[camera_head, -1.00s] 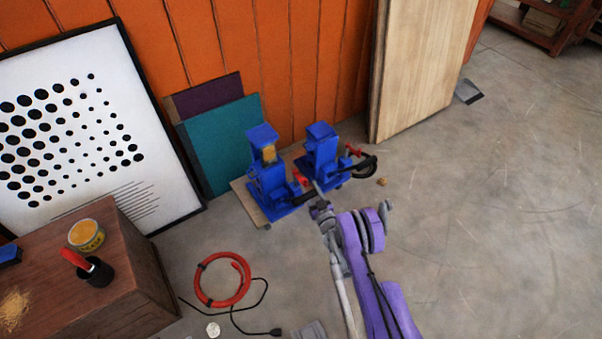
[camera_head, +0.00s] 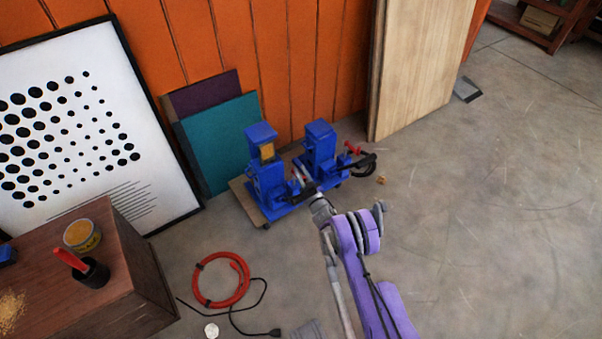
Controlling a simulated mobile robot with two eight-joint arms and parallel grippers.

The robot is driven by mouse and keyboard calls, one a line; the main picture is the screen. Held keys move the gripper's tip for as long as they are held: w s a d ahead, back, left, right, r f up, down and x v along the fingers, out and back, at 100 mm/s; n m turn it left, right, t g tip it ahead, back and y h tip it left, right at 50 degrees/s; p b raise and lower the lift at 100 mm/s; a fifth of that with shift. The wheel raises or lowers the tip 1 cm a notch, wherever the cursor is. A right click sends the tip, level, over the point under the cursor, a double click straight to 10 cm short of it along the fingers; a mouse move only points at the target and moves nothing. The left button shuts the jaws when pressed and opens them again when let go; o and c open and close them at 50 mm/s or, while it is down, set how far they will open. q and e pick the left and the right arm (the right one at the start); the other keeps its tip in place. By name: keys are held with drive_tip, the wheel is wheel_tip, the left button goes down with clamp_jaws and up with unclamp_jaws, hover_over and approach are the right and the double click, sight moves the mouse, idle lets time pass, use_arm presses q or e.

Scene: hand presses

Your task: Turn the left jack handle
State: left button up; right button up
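Two blue presses stand on a low wheeled board by the orange wall. The left jack (camera_head: 266,178) has a yellow-brown patch near its top. Its handle reaches out on its right side and is now mostly hidden behind my gripper. The right jack (camera_head: 321,150) has a red and black handle (camera_head: 357,160) on its right. My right gripper (camera_head: 305,180), on the purple arm, is at the left jack's handle, between the two jacks. It is too small and overlapped to tell whether the fingers are open or shut. My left gripper is not in view.
A wooden box (camera_head: 150,285) with a yellow tin (camera_head: 82,236) and a red-handled tool stands at lower left. A red hose coil (camera_head: 221,280) and black cable lie on the floor. Panels lean on the wall. The floor on the right is clear (camera_head: 500,230).

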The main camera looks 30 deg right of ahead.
clamp_jaws()
idle(1.1)
